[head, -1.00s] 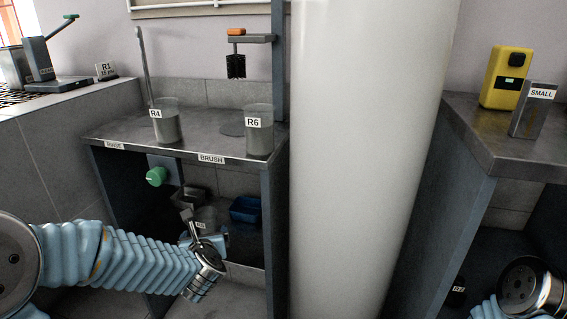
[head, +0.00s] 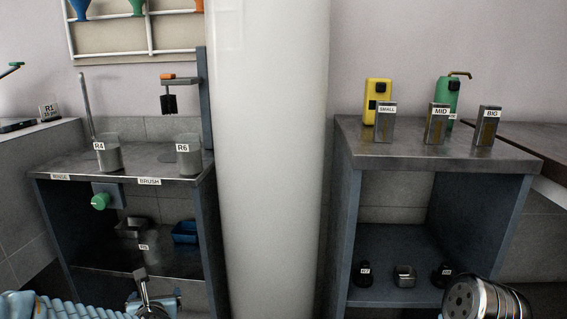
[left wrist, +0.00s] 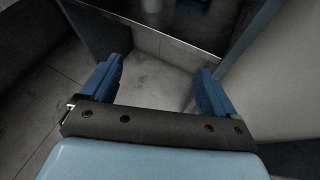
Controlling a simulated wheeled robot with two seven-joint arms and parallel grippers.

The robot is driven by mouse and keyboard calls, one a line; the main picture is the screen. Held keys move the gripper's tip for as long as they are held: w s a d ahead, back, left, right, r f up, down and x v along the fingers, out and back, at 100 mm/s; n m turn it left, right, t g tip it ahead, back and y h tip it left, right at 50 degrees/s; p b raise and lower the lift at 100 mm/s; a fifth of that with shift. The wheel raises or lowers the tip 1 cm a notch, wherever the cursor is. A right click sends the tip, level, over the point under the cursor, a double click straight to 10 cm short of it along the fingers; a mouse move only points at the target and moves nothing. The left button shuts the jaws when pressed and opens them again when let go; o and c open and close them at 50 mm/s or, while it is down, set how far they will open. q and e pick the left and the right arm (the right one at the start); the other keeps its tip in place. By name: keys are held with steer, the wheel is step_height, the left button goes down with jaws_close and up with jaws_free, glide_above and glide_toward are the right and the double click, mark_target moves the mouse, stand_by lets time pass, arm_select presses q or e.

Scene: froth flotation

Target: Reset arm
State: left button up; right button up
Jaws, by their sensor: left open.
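My left gripper (left wrist: 157,88) shows in the left wrist view with its two blue fingers spread apart and nothing between them. Below it in that view are grey floor tiles and the shelf unit's dark side. In the head view my left arm comes in at the bottom left, and its wrist (head: 148,303) is in front of the lower part of the left bench.
The left bench (head: 130,172) carries beakers R4 (head: 110,158) and R6 (head: 189,160). A white column (head: 268,160) stands between the benches. The right bench (head: 450,150) carries SMALL (head: 386,125), MID (head: 436,127) and BIG (head: 487,128) blocks, with small items on its lower shelf.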

arm_select(q)
steer(key=s+d+f+m+g+h+p, duration=0.25)
steer(key=d+f+m, duration=0.25)
steer(key=f+m, duration=0.4)
steer(key=s+d+f+m+g+h+p, duration=0.1)
steer(key=s+d+f+m+g+h, duration=0.15)
steer(key=d+f+m, duration=0.55)
steer(key=s+d+f+m+g+h+p, duration=0.1)
steer(key=s+d+f+m+g+h, duration=0.1)
steer(key=s+f+m, duration=0.2)
steer(key=s+d+f+m+g+h+p, duration=0.1)
steer(key=s+f+m, duration=0.4)
steer(key=s+m, duration=0.6)
steer(key=d+m+g, duration=0.1)
steer(key=m+g, duration=0.1)
steer(key=m, duration=0.1)
steer(key=shift+d+m+g+h+p, duration=0.25)
steer(key=shift+m+g+h+p, duration=0.05)
steer(key=shift+m+h, duration=0.1)
steer(key=shift+s, duration=0.1)
